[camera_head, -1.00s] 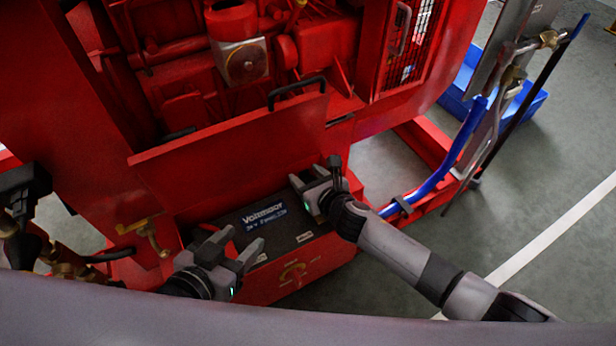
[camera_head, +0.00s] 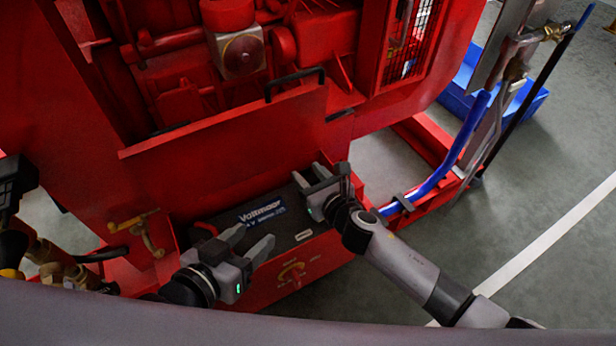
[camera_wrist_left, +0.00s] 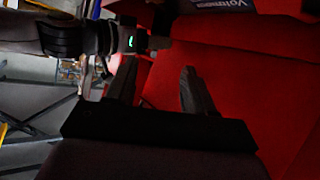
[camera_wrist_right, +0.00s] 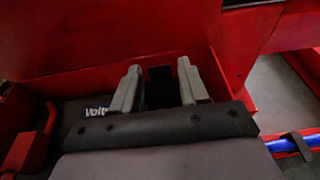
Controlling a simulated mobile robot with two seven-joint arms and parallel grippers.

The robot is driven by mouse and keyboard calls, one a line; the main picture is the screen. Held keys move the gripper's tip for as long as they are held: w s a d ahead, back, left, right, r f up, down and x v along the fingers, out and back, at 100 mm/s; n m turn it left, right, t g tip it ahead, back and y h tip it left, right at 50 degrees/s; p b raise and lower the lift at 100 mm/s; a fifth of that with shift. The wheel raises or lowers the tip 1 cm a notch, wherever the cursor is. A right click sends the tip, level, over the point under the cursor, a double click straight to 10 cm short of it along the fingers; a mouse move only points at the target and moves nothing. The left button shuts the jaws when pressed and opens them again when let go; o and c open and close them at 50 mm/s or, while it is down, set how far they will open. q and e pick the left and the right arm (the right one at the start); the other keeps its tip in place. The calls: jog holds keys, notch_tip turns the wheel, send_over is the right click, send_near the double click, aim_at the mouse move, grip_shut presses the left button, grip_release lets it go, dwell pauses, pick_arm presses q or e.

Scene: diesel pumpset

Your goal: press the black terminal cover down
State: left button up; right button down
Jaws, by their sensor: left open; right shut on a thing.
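The black battery (camera_head: 285,232) with a blue and white label (camera_head: 262,212) sits in a red box at the foot of the red machine. My right gripper (camera_head: 310,173) is over the battery's right end. In the right wrist view its fingers stand either side of a dark block (camera_wrist_right: 160,88), which appears to be the black terminal cover, shut on it. Its underside and terminal are hidden. My left gripper (camera_head: 247,241) is open and empty, low at the battery's front left. It also shows open in the left wrist view (camera_wrist_left: 160,88).
A red terminal cover (camera_wrist_right: 26,150) with a red cable is at the battery's left end. A red panel (camera_head: 230,140) rises behind the battery. A brass valve (camera_head: 148,232) is at left.

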aim_at(307, 179)
jog(key=shift+s+d+f, duration=0.1)
jog(key=shift+s+d, duration=0.2)
jog(key=shift+s, duration=0.15)
jog(key=shift+s+d+f+p, duration=0.1)
jog(key=shift+s+d+p, duration=0.25)
jog(key=shift+s+p, duration=0.15)
jog(key=shift+s+d+f, duration=0.25)
jog(key=shift+s+d, duration=0.1)
jog(key=shift+s, duration=0.1)
pick_arm(q)
jog(key=shift+s+a+r+y, duration=0.15)
jog(key=shift+s+a+y, duration=0.15)
jog(key=shift+a, duration=0.3)
pick_arm(e)
jog(key=shift+s+d+f, duration=0.15)
jog(key=shift+s, duration=0.05)
jog(key=c, duration=0.9)
grip_release()
pick_arm(q)
jog(key=shift+d, duration=0.1)
